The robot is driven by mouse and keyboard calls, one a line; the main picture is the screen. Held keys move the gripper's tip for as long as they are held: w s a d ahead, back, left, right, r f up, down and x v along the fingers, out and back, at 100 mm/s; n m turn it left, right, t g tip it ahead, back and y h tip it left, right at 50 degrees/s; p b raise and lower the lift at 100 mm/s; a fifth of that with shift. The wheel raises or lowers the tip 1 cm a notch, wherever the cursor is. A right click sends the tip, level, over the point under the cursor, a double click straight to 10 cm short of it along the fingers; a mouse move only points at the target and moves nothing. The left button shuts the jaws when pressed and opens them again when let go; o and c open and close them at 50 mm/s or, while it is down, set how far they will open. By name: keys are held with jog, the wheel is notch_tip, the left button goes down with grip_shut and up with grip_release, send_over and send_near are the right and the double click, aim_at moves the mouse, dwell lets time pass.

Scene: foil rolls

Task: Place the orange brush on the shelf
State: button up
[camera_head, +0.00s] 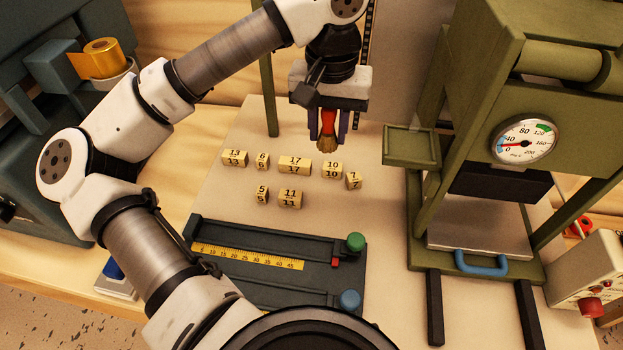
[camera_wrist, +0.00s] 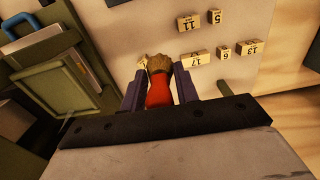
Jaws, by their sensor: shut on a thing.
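My gripper (camera_head: 327,124) is shut on the orange brush (camera_head: 327,143), which hangs bristles down above the table, behind the numbered blocks. In the wrist view the brush (camera_wrist: 159,92) shows its red-orange handle between the two purple fingers of my gripper (camera_wrist: 160,82), with tan bristles pointing away from the wrist. The shelf (camera_head: 410,147) is a small olive-green ledge with a raised rim, fixed to the left side of the green press. It stands to the right of the brush, apart from it. The shelf also shows at the left in the wrist view (camera_wrist: 48,98).
Several numbered wooden blocks (camera_head: 296,165) lie on the table below my gripper. A dark ruler fixture (camera_head: 270,260) lies in front of them. The green press (camera_head: 480,110) with a gauge (camera_head: 523,140) stands on the right. A golden foil roll (camera_head: 100,58) sits at the upper left.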

notch_tip(320, 180, down, 15)
jog(key=shift+w+a+f+p, duration=0.1)
jog(key=shift+w+a+p, duration=0.05)
jog(key=shift+p, duration=1.05)
jog(key=shift+f, duration=0.35)
jog(key=shift+f+b, duration=0.15)
jog(key=shift+b, duration=0.2)
jog(key=o, duration=0.7)
